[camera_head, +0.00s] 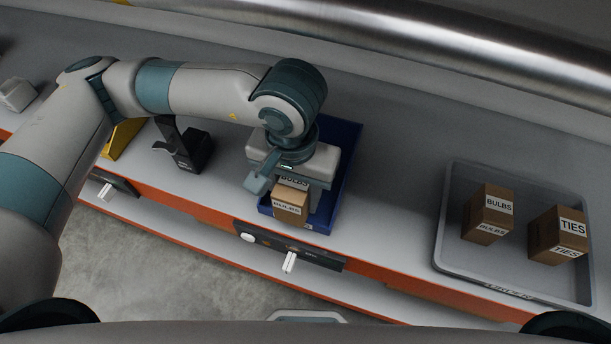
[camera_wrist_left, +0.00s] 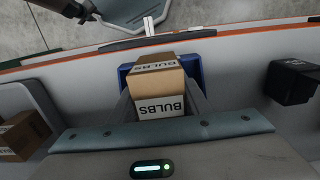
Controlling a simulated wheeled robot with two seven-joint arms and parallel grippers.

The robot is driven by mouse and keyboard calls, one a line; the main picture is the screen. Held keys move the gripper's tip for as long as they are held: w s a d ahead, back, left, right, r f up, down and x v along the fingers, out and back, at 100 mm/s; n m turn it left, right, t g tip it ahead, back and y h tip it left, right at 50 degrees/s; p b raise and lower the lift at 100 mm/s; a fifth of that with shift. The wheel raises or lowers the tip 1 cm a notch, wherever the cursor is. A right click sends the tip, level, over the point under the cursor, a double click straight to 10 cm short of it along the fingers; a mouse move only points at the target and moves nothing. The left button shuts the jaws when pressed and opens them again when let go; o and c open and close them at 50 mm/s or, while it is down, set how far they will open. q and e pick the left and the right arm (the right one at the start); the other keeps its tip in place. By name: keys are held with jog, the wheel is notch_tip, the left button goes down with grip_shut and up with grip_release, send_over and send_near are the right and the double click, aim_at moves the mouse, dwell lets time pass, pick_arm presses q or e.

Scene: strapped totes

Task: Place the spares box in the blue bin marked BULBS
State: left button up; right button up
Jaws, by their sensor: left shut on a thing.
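My left gripper (camera_head: 291,190) is shut on a brown cardboard box (camera_head: 288,206) with white labels reading BULBS. In the left wrist view the box (camera_wrist_left: 158,78) sits between the two fingers, with BULBS upside down on the label. The blue bin (camera_head: 346,170) stands on the grey shelf directly under and around the gripper in the head view. Its blue wall also shows behind the box in the wrist view (camera_wrist_left: 192,67). The gripper and box hide most of the bin's inside. I cannot tell whether the box touches its floor.
A grey tray (camera_head: 448,225) at the right holds another BULBS box (camera_head: 487,214) and a TIES box (camera_head: 558,236). A black bin (camera_head: 193,150) and a yellow bin (camera_head: 121,138) stand left of the blue bin. The shelf between blue bin and tray is clear.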

pick_arm(q)
jog(key=w, duration=0.1)
jog(key=w+d, duration=0.1)
jog(key=w, duration=0.1)
jog(key=w+p, duration=0.1)
jog(key=w, duration=0.1)
jog(key=shift+d, duration=0.35)
jog(key=shift+f+p, duration=0.5)
jog(key=shift+f, duration=1.25)
jog(key=shift+f, duration=0.1)
jog(key=o, duration=1.1)
jog(key=shift+o, duration=0.2)
